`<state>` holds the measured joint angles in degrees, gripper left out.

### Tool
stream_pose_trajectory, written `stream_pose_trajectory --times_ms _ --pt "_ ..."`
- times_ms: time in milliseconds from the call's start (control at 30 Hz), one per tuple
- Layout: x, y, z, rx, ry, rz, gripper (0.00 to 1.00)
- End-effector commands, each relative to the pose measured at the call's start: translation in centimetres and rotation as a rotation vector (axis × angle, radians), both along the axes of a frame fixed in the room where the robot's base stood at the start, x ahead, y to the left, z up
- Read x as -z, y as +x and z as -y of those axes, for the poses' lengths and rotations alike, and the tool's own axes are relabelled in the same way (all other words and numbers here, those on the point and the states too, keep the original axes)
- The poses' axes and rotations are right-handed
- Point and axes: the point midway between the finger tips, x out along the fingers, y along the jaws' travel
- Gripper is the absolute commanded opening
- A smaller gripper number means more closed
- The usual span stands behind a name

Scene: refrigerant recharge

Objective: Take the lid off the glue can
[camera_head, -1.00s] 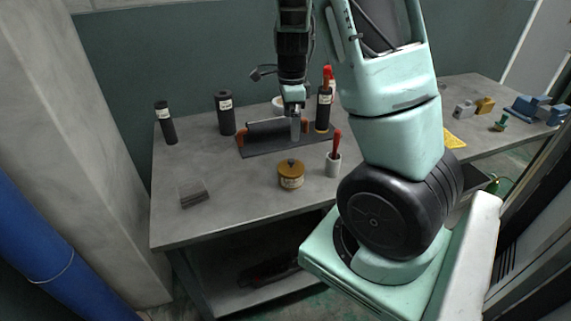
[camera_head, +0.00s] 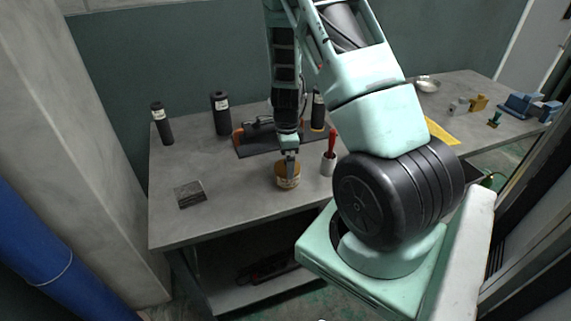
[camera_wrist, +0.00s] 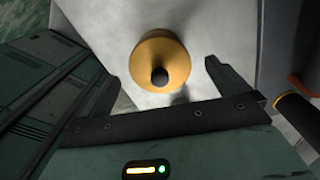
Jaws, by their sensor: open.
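The glue can (camera_head: 288,182) stands upright on the grey table, a short brown-yellow can with a pale label. In the wrist view, its round yellow lid (camera_wrist: 146,58) with a dark knob (camera_wrist: 160,76) is seen from above and is on the can. My gripper (camera_head: 289,158) points down right over the can and hides part of the lid in the head view. In the wrist view, one dark finger shows to the right of the lid, and the jaws are open with nothing held. I cannot tell the exact gap between fingertips and knob.
A white cup (camera_head: 328,168) with a red-handled tool stands close to the right of the can. Behind is a dark tray (camera_head: 250,150) with tools. Dark bottles (camera_head: 221,114) stand at the back. A small grey block (camera_head: 189,194) lies left; the table between is clear.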

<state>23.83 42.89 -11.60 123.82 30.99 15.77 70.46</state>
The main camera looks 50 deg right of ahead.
Motion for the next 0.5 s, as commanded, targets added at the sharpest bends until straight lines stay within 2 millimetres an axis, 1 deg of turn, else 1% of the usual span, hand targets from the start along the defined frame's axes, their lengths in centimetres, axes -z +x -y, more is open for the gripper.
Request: stream_pose_trajectory --times_ms 100,267,300,367,400,467,500 --pt "0.51 0.01 -0.04 0.0 0.001 0.0 1.0" --pt "0.53 0.03 -0.04 -0.001 0.001 0.001 1.0" --pt "0.53 0.03 -0.04 -0.001 0.001 0.001 0.97" --pt "0.52 0.03 -0.04 -0.001 0.001 0.001 0.81" --pt "0.52 0.03 -0.04 -0.001 0.001 0.001 0.69" --pt "0.51 0.03 -0.03 -0.001 0.001 0.001 0.53" --pt "0.51 0.03 -0.02 -0.001 0.0 0.001 0.52"
